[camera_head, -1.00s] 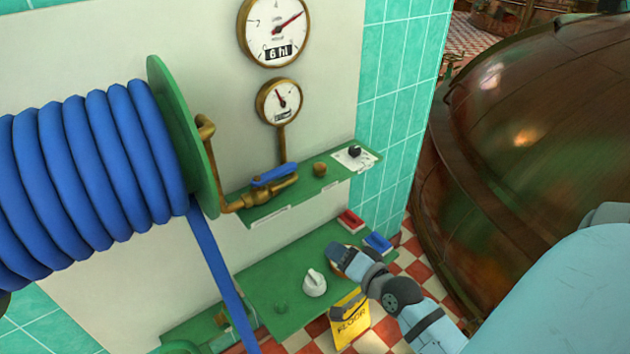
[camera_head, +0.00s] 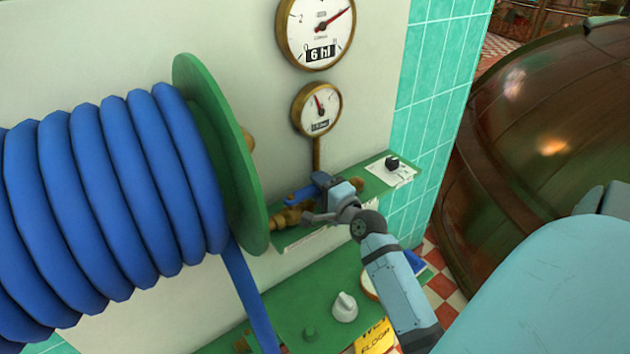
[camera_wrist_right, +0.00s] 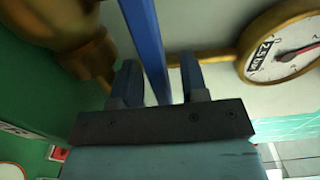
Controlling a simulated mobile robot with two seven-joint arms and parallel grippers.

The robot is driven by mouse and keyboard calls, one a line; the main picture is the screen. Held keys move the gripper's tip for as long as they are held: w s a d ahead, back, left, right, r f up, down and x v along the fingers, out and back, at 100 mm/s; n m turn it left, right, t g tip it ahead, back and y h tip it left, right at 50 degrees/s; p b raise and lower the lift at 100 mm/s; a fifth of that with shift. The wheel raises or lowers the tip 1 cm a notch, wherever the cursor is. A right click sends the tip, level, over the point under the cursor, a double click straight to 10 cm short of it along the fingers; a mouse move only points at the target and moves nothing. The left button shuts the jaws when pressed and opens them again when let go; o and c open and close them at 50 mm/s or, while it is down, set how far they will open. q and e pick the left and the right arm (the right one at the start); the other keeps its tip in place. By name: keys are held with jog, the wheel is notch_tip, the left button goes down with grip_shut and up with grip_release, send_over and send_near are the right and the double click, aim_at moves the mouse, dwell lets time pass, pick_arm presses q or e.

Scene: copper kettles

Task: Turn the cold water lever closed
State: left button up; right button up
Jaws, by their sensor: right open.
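The cold water lever is a blue bar (camera_head: 300,196) on a brass valve (camera_head: 285,218) above the upper green shelf. My right gripper (camera_head: 322,194) is at the lever's right part and hides some of it and of the valve. In the right wrist view the blue lever (camera_wrist_right: 150,45) passes between the two spread fingers of the gripper (camera_wrist_right: 162,80). The gripper is open, with a gap visible on the right side of the lever. The brass valve body (camera_wrist_right: 62,40) is at the upper left there. My left gripper is in neither view.
A hose reel with a green disc (camera_head: 225,150) and blue hose (camera_head: 110,180) stands close on the left. Two round gauges (camera_head: 318,30) (camera_head: 317,108) hang above the valve. A black knob (camera_head: 392,162) is to the right.

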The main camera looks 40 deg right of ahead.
jog(key=shift+w+d, duration=0.1)
jog(key=shift+w, duration=0.9)
grip_shut()
